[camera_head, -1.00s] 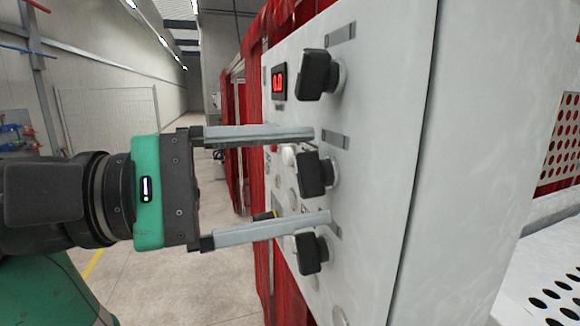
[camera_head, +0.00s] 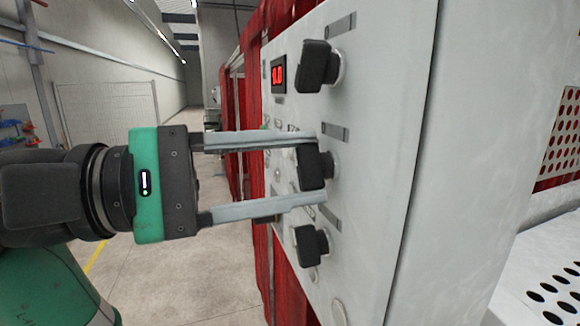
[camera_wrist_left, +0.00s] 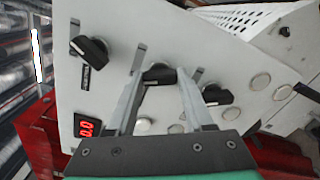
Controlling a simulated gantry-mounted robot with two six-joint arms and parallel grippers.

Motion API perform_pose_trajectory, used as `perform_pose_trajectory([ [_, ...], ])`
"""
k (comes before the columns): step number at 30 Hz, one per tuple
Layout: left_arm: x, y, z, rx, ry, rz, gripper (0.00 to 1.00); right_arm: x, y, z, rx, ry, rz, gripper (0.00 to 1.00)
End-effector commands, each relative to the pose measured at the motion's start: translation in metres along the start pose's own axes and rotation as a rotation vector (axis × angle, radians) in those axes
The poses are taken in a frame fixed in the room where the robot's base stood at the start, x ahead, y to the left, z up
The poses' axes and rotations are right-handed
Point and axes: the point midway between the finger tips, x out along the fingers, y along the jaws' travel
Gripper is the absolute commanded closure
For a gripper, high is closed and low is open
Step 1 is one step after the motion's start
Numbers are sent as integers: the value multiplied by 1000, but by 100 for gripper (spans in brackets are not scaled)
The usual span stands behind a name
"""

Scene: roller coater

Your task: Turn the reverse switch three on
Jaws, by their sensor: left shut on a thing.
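Three black rotary switches sit in a column on a white control panel (camera_head: 380,150). In the head view they are the upper switch (camera_head: 318,67), the middle switch (camera_head: 312,172) and the lower switch (camera_head: 309,246). My left gripper (camera_head: 316,168) is shut on the middle switch, one finger above it and one below. In the left wrist view the middle switch (camera_wrist_left: 160,75) lies between the fingertips, with the upper switch (camera_wrist_left: 92,50) to the left and the lower switch (camera_wrist_left: 217,95) to the right. The label plates are too small to read. My right gripper is not in view.
A red digital display (camera_head: 278,76) sits beside the upper switch. Several round buttons lie near the fingers; a white one (camera_wrist_left: 143,125) shows in the wrist view. A red curtain (camera_head: 252,110) hangs behind the panel. The floor to the left is open.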

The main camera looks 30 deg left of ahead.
Motion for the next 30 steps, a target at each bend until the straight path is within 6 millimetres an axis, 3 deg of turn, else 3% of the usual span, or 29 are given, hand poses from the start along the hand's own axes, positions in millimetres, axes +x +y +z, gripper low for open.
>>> perform_pose_trajectory([
  [30, 0, 0, 1, 827, -2, 1, 100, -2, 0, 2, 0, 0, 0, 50],
])
